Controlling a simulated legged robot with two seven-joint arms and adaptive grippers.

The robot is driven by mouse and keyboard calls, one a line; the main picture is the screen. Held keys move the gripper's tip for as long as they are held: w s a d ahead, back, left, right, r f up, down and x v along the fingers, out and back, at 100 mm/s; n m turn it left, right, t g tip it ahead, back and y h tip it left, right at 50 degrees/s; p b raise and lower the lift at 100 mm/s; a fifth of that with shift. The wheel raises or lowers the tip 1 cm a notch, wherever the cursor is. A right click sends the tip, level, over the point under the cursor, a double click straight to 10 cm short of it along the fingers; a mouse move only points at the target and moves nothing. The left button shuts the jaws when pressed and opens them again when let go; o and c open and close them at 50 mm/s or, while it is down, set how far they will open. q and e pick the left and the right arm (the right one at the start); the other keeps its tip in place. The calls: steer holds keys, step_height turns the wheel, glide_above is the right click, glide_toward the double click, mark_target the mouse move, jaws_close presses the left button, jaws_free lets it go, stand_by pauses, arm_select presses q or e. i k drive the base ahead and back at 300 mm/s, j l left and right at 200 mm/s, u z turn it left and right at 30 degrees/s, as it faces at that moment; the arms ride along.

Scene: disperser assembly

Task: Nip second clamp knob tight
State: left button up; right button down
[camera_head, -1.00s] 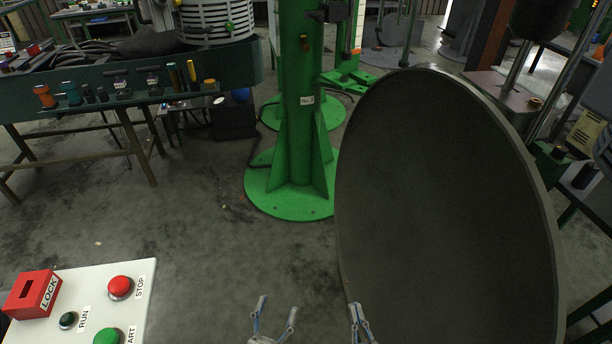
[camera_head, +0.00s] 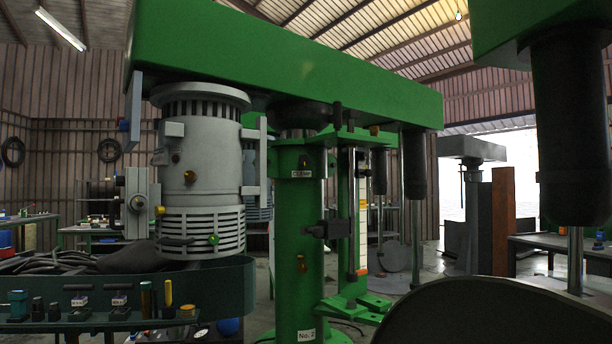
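The green column (camera_head: 297,290) of the machine stands in the middle, upright, with a "No. 2" label low on it. A small dark knob (camera_head: 304,161) with a yellowish part sits on its upper collar, above a small white label that is hard to read. A brass-coloured knob (camera_head: 301,263) sits lower on the column's front. A black bracket (camera_head: 328,229) juts from the column's right side. Which of these is the second clamp knob, and how tight any knob is, I cannot tell. Neither of my grippers is in view.
A green beam (camera_head: 280,60) spans overhead, with a grey motor (camera_head: 200,165) under its left end. A dark green bench (camera_head: 120,300) with small tools is at lower left. A large dark round rim (camera_head: 480,310) blocks the lower right.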

mark_target(303, 159)
steer(key=i+j, duration=0.15)
steer(key=i, duration=0.25)
steer(key=i+j, duration=0.2)
steer(key=i, duration=0.2)
